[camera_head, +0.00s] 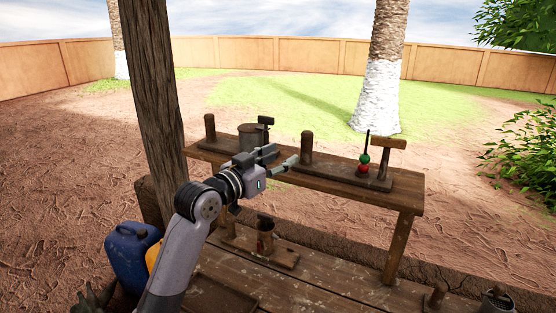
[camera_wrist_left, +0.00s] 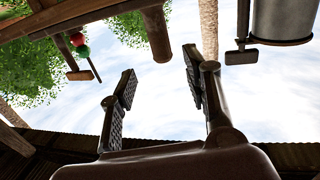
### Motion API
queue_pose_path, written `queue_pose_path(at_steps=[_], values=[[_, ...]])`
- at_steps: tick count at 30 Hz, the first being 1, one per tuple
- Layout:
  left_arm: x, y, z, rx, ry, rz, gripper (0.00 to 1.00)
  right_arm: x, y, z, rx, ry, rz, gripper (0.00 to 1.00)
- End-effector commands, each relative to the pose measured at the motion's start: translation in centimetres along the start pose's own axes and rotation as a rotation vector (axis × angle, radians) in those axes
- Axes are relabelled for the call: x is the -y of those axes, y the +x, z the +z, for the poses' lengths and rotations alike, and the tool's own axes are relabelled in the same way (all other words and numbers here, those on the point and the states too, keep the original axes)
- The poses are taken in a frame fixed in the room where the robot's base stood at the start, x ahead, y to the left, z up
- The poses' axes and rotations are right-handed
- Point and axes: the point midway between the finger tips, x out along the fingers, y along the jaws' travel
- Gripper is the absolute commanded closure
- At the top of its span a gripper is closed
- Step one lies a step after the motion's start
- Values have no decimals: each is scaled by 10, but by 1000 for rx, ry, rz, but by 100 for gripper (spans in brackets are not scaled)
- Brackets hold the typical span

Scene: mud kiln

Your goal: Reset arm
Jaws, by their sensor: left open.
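My left arm (camera_head: 185,240) reaches up from the lower left in the head view. Its gripper (camera_head: 280,157) is open and appears empty, in front of the wooden bench (camera_head: 410,203). In the left wrist view the two dark ridged fingers (camera_wrist_left: 160,85) stand apart with only sky between them. The wrist view looks inverted, with the bench's things at its top. My right gripper is not in view.
On the bench are a metal can (camera_head: 247,139), an upright wooden peg (camera_head: 306,146), and red and green balls (camera_head: 364,163) on a stick. A wooden post (camera_head: 157,95) stands left.

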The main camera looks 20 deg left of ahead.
Motion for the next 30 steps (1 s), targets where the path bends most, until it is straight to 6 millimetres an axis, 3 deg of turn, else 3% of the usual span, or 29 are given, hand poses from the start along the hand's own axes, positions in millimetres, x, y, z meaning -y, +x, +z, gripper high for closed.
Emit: queue_pose_path(at_steps=[8, 11, 14, 17, 20, 24, 27, 30], values=[[0, 0, 0, 1, 0, 0, 55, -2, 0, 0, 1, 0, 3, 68], [-4, -1, 13, 27, 0, 1, 55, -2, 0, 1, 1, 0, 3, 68], [-16, -8, 50, 108, 3, 2, 55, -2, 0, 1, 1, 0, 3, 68], [-35, -26, 111, 247, 7, 2, 55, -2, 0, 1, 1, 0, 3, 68], [-58, -59, 178, 413, 11, -1, 55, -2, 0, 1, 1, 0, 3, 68], [-89, -121, 260, 648, 11, -14, 55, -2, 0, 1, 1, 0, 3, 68], [-108, -171, 302, 801, 7, -28, 55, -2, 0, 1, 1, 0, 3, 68], [-123, -214, 330, 923, 1, -43, 55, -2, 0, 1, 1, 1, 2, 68]])
